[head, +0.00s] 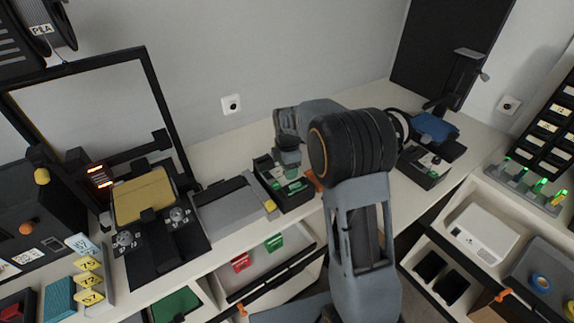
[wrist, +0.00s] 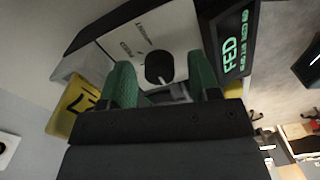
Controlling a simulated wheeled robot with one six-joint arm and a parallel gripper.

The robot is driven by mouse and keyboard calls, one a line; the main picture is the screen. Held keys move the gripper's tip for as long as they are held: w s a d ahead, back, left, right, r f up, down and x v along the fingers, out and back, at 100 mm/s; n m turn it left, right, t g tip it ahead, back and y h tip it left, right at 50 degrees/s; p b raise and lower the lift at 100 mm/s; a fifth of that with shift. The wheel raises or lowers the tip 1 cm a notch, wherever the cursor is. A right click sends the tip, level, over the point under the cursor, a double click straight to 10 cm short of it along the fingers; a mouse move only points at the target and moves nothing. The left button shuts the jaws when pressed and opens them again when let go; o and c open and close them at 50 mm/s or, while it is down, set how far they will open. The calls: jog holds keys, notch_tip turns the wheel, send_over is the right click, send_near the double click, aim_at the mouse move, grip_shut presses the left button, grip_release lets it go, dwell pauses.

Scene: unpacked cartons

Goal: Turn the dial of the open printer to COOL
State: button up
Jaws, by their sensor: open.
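The open-frame printer with a black frame (head: 150,90) and yellow bed (head: 143,196) stands at the left in the head view. It has a left knob (head: 125,239) and a right knob (head: 178,215) at its front; their labels are too small to read. My gripper (head: 289,172) is right of it, low over a small black box (head: 293,204). In the wrist view the open green fingers of my gripper (wrist: 163,78) stand on either side of a black dial (wrist: 159,67) on a white panel (wrist: 130,38). I cannot tell whether they touch it. The panel's lettering is hard to read.
A flat grey unit (head: 228,208) lies between printer and black box. Another black box (head: 424,170) stands right of my arm. Open drawers (head: 262,262) lie below.

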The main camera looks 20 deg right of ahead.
notch_tip(320, 180, up, 14)
jog(key=shift+b, duration=0.3)
dwell(0.5)
